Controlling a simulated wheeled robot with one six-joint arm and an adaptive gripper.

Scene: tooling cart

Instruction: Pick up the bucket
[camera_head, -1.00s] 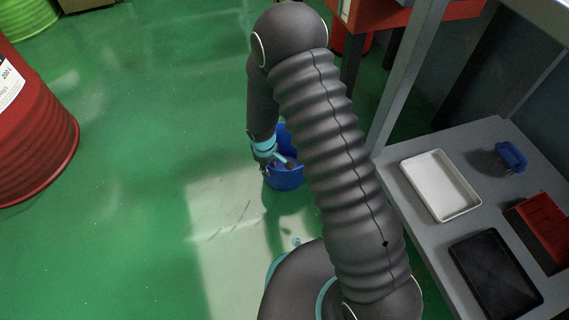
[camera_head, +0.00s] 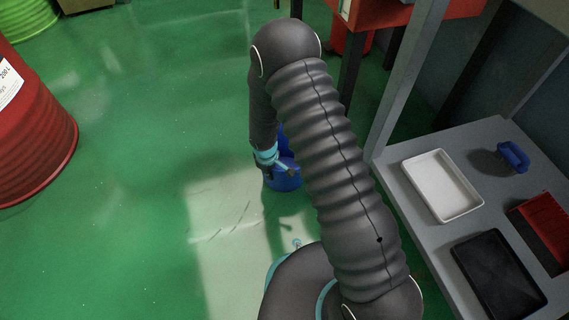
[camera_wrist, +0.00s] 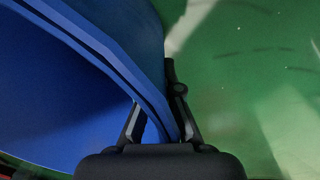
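The blue bucket (camera_head: 286,183) stands on the green floor, partly hidden behind my arm in the head view. My gripper (camera_head: 277,171) is down at the bucket's near-left rim. In the wrist view the bucket (camera_wrist: 60,95) fills the left side, and its rim and wall run down between the two dark fingers of my gripper (camera_wrist: 158,115). One finger is on the inner side and one on the outer side. The fingers are spread, with a gap showing beside the wall. The fingertips' contact with the wall is hard to make out.
A grey bench (camera_head: 398,205) on the right holds a white tray (camera_head: 441,184), a black tray (camera_head: 497,275), a red bin (camera_head: 545,222) and a small blue item (camera_head: 513,157). A red drum (camera_head: 35,140) stands at left. The floor between drum and bucket is clear.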

